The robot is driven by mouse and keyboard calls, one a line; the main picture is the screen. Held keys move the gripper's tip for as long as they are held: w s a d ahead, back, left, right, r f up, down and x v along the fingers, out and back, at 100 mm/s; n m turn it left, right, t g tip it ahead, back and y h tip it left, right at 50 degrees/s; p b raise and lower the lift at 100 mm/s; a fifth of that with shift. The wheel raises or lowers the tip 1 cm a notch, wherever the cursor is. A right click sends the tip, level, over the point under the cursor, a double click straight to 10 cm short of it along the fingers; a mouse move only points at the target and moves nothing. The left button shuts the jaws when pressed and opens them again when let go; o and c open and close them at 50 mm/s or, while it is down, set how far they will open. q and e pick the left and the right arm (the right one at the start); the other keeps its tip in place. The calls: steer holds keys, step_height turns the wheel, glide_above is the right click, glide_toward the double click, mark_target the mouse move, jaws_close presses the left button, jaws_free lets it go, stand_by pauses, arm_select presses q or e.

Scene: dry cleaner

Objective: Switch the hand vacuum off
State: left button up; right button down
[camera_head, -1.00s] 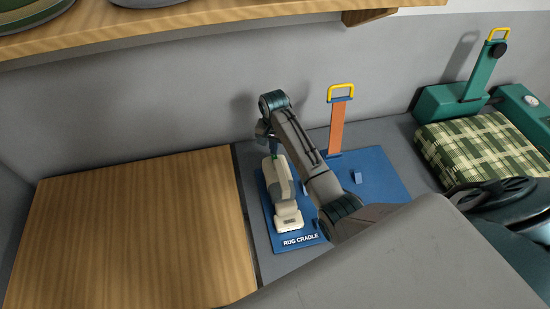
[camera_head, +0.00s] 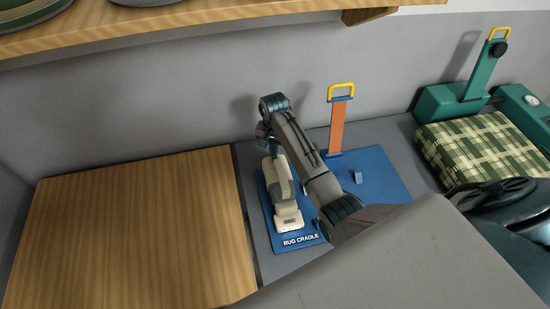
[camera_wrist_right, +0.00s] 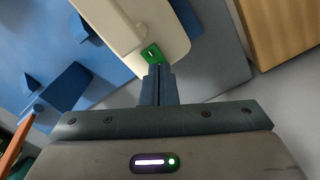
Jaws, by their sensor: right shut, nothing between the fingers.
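The hand vacuum (camera_head: 288,212) is cream with a grey panel. It lies on the blue mat marked "RUG CRADLE" (camera_head: 312,229). In the right wrist view its cream body (camera_wrist_right: 165,22) fills the top middle, with a green switch (camera_wrist_right: 152,54) on it. My right gripper (camera_wrist_right: 160,70) is shut and empty, its tips at the near edge of the switch; I cannot tell whether they touch it. In the head view this gripper (camera_head: 273,148) is small, at the vacuum's far end. My left gripper is not in view.
An orange post with a yellow handle (camera_head: 339,125) and a small blue block (camera_head: 358,177) stand right of my arm. A green machine with a plaid pad (camera_head: 480,150) is at the right. A bare wooden board (camera_head: 130,230) lies left. A shelf (camera_head: 220,20) hangs above.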

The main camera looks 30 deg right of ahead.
steer(key=shift+s+f, duration=0.1)
steer(key=shift+f, duration=0.3)
step_height(320, 180, up, 2)
steer(key=shift+p, duration=0.55)
steer(key=shift+r, duration=2.5)
steer(key=shift+f, duration=0.1)
